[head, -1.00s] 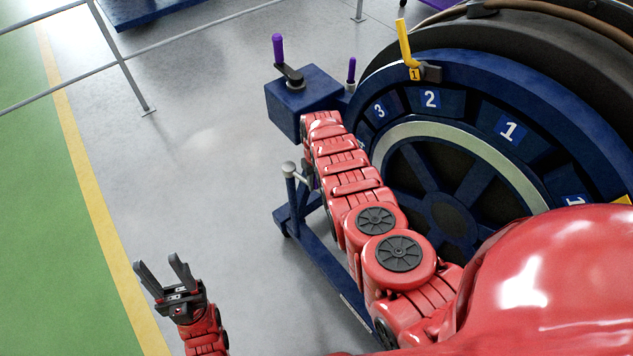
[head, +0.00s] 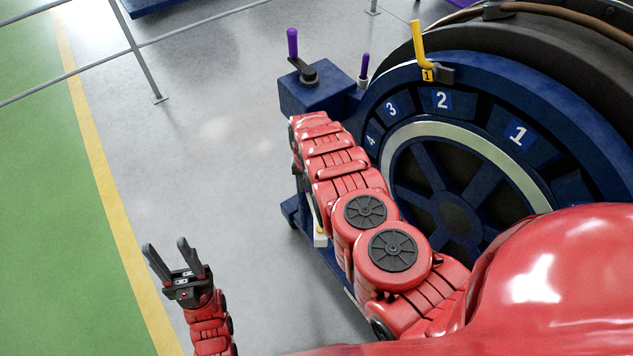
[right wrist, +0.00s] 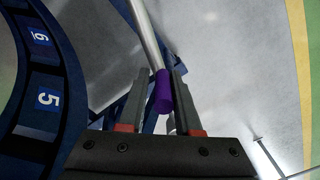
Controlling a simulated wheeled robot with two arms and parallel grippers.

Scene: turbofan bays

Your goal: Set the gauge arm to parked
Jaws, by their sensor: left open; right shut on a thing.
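In the right wrist view, a pale metal rod with a purple grip (right wrist: 163,92) comes down from the top; I take it for the gauge arm. My right gripper (right wrist: 161,78) is shut on the purple grip, which sits between its fingers. In the head view my red right arm hides this gripper, the grip and most of the rod's stand. A small pale and yellow piece (head: 320,236) shows just below that arm; I cannot tell what it is. My left gripper (head: 173,249) is open and empty over the grey floor, far from the stand.
The blue turbofan ring (head: 450,75) with numbered bays stands at right, with a yellow lever (head: 420,45) on its rim. A blue box (head: 320,90) carries a purple-handled crank (head: 293,43); a smaller purple handle (head: 365,64) stands beside it. A grey rail (head: 135,50) crosses the upper left.

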